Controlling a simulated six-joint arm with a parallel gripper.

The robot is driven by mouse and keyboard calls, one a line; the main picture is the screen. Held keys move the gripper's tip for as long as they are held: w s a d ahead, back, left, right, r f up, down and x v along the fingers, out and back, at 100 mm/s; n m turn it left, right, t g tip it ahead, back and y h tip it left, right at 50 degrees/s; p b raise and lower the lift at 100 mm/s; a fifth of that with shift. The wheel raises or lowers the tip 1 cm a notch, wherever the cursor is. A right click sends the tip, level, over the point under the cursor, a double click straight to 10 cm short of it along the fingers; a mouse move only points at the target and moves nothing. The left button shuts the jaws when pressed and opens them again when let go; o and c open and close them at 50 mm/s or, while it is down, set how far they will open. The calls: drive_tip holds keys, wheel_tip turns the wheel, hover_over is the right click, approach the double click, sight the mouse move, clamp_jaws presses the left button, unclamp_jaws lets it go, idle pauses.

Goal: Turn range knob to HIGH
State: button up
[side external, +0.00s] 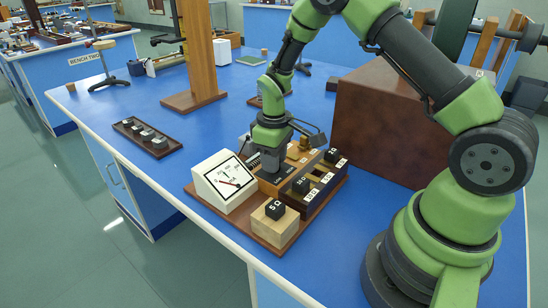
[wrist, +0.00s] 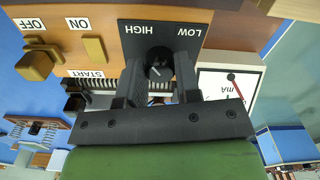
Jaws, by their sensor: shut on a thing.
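The range knob (wrist: 158,64) is a small dark round knob with a white pointer line. It sits on a black panel (wrist: 163,26) with HIGH on the left and LOW on the right, upside down in the wrist view. My gripper (wrist: 159,78) is shut on the knob, one finger on each side. The pointer is small and partly shaded, so I cannot tell which label it indicates. In the side view my gripper (side external: 269,163) points down at the black panel (side external: 286,172), and the knob is hidden behind it.
A white meter (side external: 224,181) with a red needle stands left of the panel. A wooden block with a black 50 cube (side external: 275,209) and a dark box of numbered blocks (side external: 320,179) are close in front and right. A dark tray (side external: 147,137) lies farther left.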

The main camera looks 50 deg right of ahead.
drive_tip(key=o, duration=0.6)
drive_tip(key=shift+o, duration=0.2)
wheel_tip(320, 180, up, 10)
drive_tip(key=s+a+r+m+t, duration=0.35)
drive_tip(key=s+r, duration=0.35)
drive_tip(key=r, duration=0.5)
drive_tip(key=s+a+r+m+t+y, duration=0.1)
drive_tip(key=s+a+t, duration=0.1)
drive_tip(key=s, duration=0.4)
drive_tip(key=s+a+r+m+t+y, duration=0.1)
drive_tip(key=s+a+r+m, duration=0.1)
drive_tip(key=s, duration=0.4)
drive_tip(key=shift+s+a+r+t, duration=0.15)
drive_tip(key=shift+s+t, duration=0.1)
drive_tip(key=shift+t, duration=0.1)
